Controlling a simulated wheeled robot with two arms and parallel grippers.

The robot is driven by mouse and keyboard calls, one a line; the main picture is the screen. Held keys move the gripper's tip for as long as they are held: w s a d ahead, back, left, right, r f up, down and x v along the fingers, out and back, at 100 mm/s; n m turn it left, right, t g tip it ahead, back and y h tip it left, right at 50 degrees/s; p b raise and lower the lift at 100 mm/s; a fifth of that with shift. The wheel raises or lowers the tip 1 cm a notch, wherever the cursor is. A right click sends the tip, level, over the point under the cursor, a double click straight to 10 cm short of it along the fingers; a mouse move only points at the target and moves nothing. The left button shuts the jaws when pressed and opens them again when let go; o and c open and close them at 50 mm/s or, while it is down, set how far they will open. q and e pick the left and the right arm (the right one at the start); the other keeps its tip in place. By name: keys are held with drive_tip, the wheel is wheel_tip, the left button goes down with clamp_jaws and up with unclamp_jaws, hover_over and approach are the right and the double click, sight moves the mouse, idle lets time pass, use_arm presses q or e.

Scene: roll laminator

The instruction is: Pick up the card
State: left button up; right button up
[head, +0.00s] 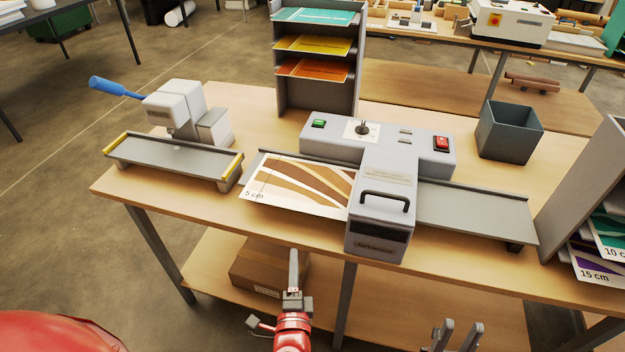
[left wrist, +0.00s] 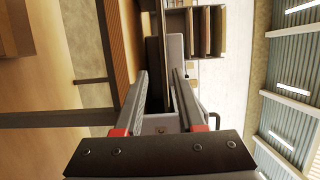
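A card (head: 298,184) with brown, tan and white stripes and "5 cm" printed at its near left corner lies flat on the left side of the grey laminator (head: 384,200). Its right end meets the laminator's body, and its near edge sticks out towards the table's front edge. My left gripper (head: 294,256) is in front of the table, just below the card in the head view, seen edge-on. In the left wrist view its two fingers (left wrist: 160,76) are apart with nothing held between them. I cannot make out the card there. My right gripper (head: 456,334) is open and empty at the bottom edge.
A press with a blue handle (head: 188,118) stands at the left. A shelf (head: 318,100) holds teal, yellow and orange cards behind. A grey bin (head: 509,130) stands back right. A rack (head: 590,190) at the right holds more cards. A cardboard box (head: 262,268) sits under the table.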

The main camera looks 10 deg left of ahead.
sight(292, 205)
use_arm(q)
drive_tip(key=p+x, duration=0.2)
drive_tip(key=x, duration=0.4)
drive_tip(key=p+x, duration=0.3)
drive_tip(key=x, duration=0.3)
drive_tip(key=shift+a+r, duration=0.2)
drive_tip(key=shift+w+a+r+p, duration=0.25)
drive_tip(key=shift+w+p, duration=0.15)
drive_tip(key=shift+p, duration=0.25)
drive_tip(key=p+x, duration=0.1)
drive_tip(key=x, duration=0.2)
drive_tip(key=shift+a+r, duration=0.1)
drive_tip(key=shift+a, duration=0.1)
drive_tip(key=shift+w+a+p, duration=0.15)
drive_tip(key=shift+w+p, duration=0.15)
drive_tip(key=shift+w, duration=0.3)
clamp_jaws()
